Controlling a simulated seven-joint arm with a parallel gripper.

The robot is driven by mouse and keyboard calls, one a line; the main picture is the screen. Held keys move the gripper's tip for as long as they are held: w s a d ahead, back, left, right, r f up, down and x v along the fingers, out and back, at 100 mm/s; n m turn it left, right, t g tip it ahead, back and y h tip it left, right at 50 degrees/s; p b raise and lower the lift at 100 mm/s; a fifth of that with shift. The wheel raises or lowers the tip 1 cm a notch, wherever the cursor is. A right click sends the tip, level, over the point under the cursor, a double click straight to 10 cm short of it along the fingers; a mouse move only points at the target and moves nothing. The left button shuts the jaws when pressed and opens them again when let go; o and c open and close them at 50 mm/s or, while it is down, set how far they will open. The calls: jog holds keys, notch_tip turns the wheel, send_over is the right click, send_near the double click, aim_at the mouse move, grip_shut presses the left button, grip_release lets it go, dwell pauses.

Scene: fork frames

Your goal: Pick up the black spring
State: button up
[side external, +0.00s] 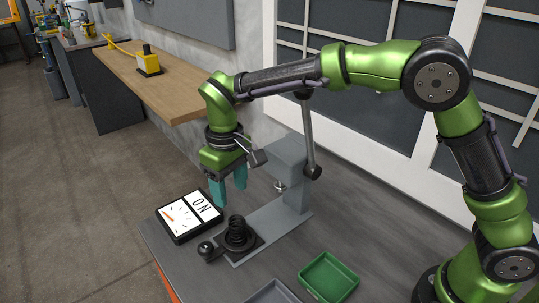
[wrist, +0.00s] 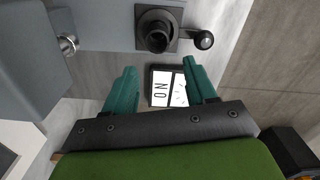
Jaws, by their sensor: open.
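The black spring (side external: 237,232) stands upright on a dark square base on the grey fixture. In the wrist view, the spring (wrist: 157,36) is seen from above, beyond the fingertips and roughly centred between them. My gripper (side external: 230,196) has teal fingers pointing down. It is open and empty, above and behind the spring in the side view, near the display. In the wrist view, my gripper (wrist: 160,68) has its two fingers apart with only the display visible between them. The fingers do not touch the spring.
A black-framed display (side external: 189,216) reading "NO" lies beside the spring. A black ball-ended lever (side external: 206,248) sticks out by the spring's base. The grey press column (side external: 290,175) rises behind. A green tray (side external: 328,277) and a grey tray (side external: 272,293) are at the front.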

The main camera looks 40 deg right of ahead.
aim_at(235, 222)
jog(key=f, duration=1.2)
jog(key=shift+d+f, duration=0.2)
jog(key=shift+f, duration=0.1)
jog(key=shift+c, duration=0.2)
jog(key=c, duration=0.9)
jog(key=shift+c, duration=0.2)
jog(key=shift+r, duration=0.15)
